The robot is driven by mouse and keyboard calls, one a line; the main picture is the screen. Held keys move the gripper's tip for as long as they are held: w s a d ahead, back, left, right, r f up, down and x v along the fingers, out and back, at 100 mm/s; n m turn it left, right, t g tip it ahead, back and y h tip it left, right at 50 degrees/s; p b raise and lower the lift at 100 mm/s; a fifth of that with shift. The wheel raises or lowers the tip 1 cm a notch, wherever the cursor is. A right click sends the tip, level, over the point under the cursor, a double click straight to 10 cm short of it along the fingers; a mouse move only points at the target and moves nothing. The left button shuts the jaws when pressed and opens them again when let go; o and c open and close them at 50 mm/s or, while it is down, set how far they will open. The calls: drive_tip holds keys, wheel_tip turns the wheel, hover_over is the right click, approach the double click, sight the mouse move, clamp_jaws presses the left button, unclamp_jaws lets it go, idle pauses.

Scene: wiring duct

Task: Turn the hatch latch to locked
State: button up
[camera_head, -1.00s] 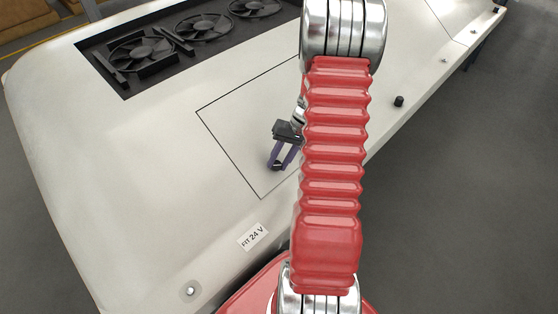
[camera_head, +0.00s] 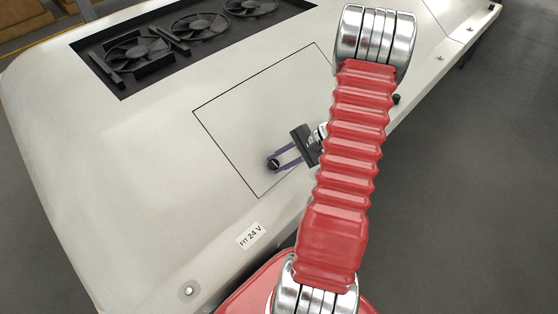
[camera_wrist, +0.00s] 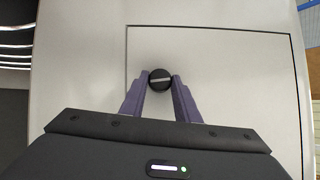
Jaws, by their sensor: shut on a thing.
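The hatch latch is a small round black knob (camera_wrist: 160,79) with a pale line across its face. In the wrist view the line runs nearly level, left to right. My gripper (camera_wrist: 160,84) has its two purple fingers shut on the knob, one on each side. In the head view the latch (camera_head: 273,164) shows at the tips of my gripper (camera_head: 276,161), near the hatch's front corner. The hatch (camera_head: 235,110) is a pale panel outlined by a thin dark seam, lying flush with the surface. My arm hides its right part.
A dark recess with several fans (camera_head: 143,55) lies beyond the hatch. A label reading "FIT 24 V" (camera_head: 251,235) and a small round fitting (camera_head: 189,290) are at the front. A black knob (camera_head: 396,99) stands near the right edge, partly behind my arm.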

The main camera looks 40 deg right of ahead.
drive_tip(key=shift+s+d+f+m+t, duration=0.1)
drive_tip(key=shift+m+t, duration=0.3)
drive_tip(key=shift+m, duration=0.2)
drive_tip(key=o, duration=1.1)
drive_tip(key=shift+c, duration=0.2)
drive_tip(key=v, duration=1.3)
drive_tip(key=shift+s+r, duration=0.2)
drive_tip(key=shift+s, duration=0.1)
drive_tip(key=shift+d, duration=0.2)
